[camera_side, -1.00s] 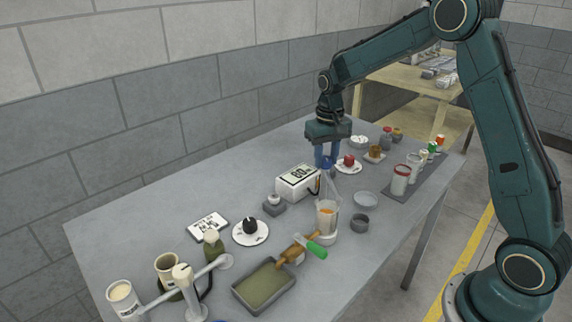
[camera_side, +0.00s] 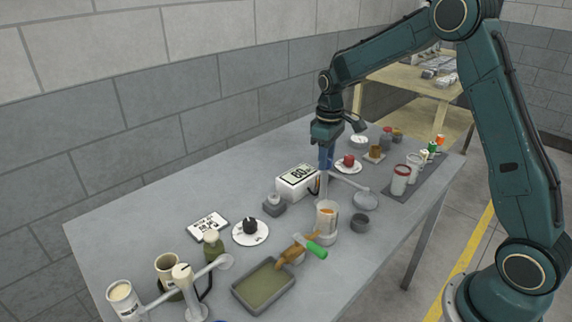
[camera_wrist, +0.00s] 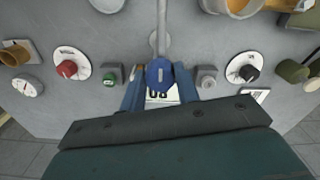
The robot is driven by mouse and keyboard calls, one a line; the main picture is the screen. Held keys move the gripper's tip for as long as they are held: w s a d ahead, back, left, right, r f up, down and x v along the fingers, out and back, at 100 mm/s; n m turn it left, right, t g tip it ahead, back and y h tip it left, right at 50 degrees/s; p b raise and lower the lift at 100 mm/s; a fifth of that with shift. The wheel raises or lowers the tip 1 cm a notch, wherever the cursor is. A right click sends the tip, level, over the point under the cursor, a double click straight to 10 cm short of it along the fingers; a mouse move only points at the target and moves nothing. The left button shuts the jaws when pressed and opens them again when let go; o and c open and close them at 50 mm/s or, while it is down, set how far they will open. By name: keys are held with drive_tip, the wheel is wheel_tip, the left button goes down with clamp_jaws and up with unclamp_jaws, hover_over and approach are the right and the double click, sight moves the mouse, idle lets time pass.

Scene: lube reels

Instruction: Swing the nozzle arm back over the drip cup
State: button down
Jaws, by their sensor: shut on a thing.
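My gripper (camera_side: 326,157) is shut on the blue knob (camera_wrist: 160,72) at the post end of the pale nozzle arm (camera_side: 350,183). In the side view the nozzle arm points right from the post, and its round free end is over or just beside a shallow pale dish (camera_side: 365,203). In the wrist view the arm (camera_wrist: 163,25) runs straight up the picture from the knob. I cannot tell which vessel is the drip cup.
A white box with a display (camera_side: 298,180) is close left of the post. A red knob on a white dial (camera_side: 348,164) is to the right. A second nozzle stand (camera_side: 190,290), a tray (camera_side: 262,288) and mugs fill the near left.

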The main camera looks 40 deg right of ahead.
idle(0.3)
drive_tip(key=c, duration=1)
unclamp_jaws()
drive_tip(key=shift+c, duration=0.2)
wheel_tip(320, 180, up, 14)
drive_tip(key=s+a+r+m+t, duration=0.1)
drive_tip(key=s+a+r, duration=0.2)
drive_tip(key=s, duration=0.4)
drive_tip(key=s+a+r+t, duration=0.2)
drive_tip(key=s+a+r, duration=0.15)
drive_tip(key=s, duration=0.45)
drive_tip(key=s+a+f+m+t, duration=0.1)
drive_tip(key=s+f, duration=0.1)
drive_tip(key=s, duration=0.5)
drive_tip(key=s+a+f+m+t, duration=0.1)
drive_tip(key=s+a+f, duration=0.1)
drive_tip(key=s, duration=0.5)
drive_tip(key=shift+a+f+t, duration=0.25)
drive_tip(key=shift+f+t, duration=0.05)
drive_tip(key=shift+f, duration=0.05)
